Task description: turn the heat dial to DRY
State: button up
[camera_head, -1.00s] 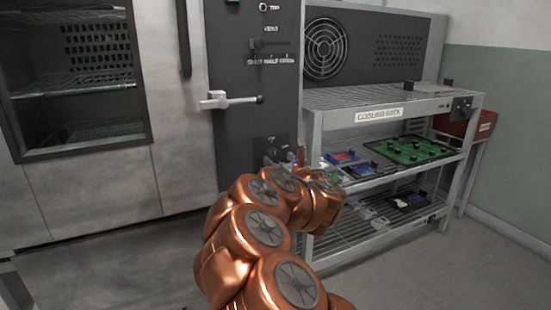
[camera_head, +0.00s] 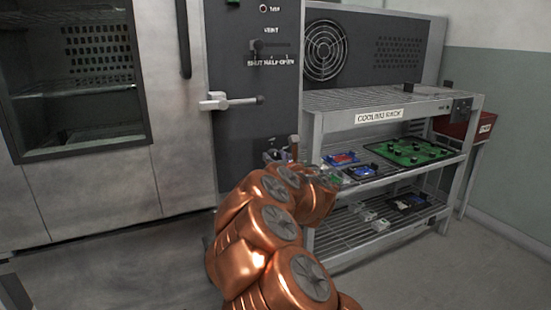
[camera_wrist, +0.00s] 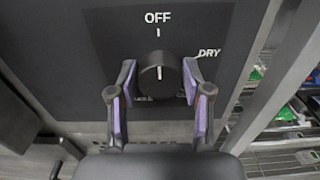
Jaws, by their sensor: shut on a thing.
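The heat dial (camera_wrist: 158,75) is a round dark knob on a dark panel (camera_wrist: 100,45) in the wrist view. The word OFF (camera_wrist: 158,17) is above it with a white tick, and DRY (camera_wrist: 209,53) is at its upper right. A short pale mark on the knob stands in line below the OFF tick. My gripper (camera_wrist: 159,78) has one purple-padded finger at each side of the knob and is shut on it. In the head view my gripper (camera_head: 284,152) is at the lower panel, and my arm and gripper largely hide the dial.
A lever handle (camera_head: 230,101) sticks out of the panel above my gripper. A vent slider (camera_head: 258,45) is higher up. A metal cooling rack (camera_head: 312,190) with circuit boards stands close on the right. The floor at left is clear.

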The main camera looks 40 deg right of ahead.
jog(key=c, duration=0.5)
jog(key=shift+o, duration=0.2)
jog(key=shift+m, duration=0.4)
jog(key=m+p, duration=0.1)
jog(key=m, duration=0.1)
jog(key=shift+r+m+p, duration=0.15)
jog(key=shift+m+p, duration=0.25)
jog(key=m+p, duration=0.2)
jog(key=m, duration=0.1)
jog(key=shift+d+m, duration=0.1)
jog(key=shift+m, duration=0.2)
jog(key=m+p, duration=0.1)
jog(key=m, duration=0.2)
jog(key=m+p, duration=0.2)
jog(key=m, duration=0.1)
jog(key=shift+d+f+p, duration=0.1)
jog(key=shift+f+p, duration=0.1)
jog(key=shift+p, duration=0.1)
jog(key=shift+m, duration=0.4)
